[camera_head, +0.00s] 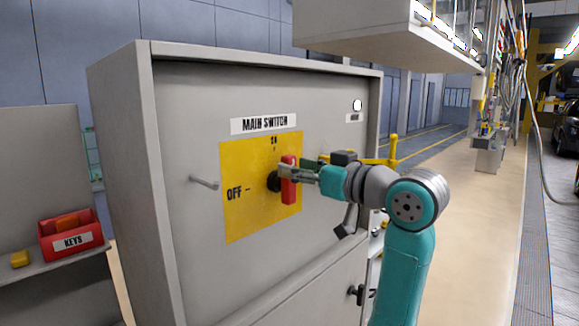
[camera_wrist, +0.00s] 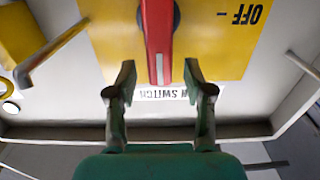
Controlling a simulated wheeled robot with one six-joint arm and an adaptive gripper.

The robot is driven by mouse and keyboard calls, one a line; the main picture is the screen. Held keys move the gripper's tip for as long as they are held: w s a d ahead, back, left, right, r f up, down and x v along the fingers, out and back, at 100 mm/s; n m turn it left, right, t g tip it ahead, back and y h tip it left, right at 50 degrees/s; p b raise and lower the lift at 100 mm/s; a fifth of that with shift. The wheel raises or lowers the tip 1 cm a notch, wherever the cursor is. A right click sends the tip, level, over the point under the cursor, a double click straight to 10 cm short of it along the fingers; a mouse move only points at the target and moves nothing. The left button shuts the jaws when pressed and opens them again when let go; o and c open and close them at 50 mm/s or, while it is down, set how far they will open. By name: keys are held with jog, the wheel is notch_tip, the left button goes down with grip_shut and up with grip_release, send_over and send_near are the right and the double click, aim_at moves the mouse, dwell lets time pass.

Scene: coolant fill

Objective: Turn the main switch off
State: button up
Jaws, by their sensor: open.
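The main switch has a red handle (camera_head: 289,182) standing upright on a yellow plate (camera_head: 240,205), under a "MAIN SWITCH" label (camera_head: 265,124). "OFF" is printed at the plate's left, and a small mark at its top is too small to read surely. My gripper (camera_head: 287,169) is at the handle's upper part. In the wrist view, which is upside down, the open gripper (camera_wrist: 159,80) has one fingertip on each side of the red handle (camera_wrist: 157,35), with gaps on both sides. The switch's black hub (camera_head: 273,181) is partly hidden.
A grey peg (camera_head: 204,182) sticks out of the cabinet (camera_head: 185,100) left of the plate. A white lamp (camera_head: 357,105) is at upper right. A yellow bar (camera_head: 385,160) is behind my wrist. A red "KEYS" bin (camera_head: 70,235) stands on the left shelf. An overhead cabinet (camera_head: 370,40) hangs above.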

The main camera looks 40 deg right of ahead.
jog(key=shift+w, duration=1.35)
grip_shut()
jog(key=shift+a, duration=0.1)
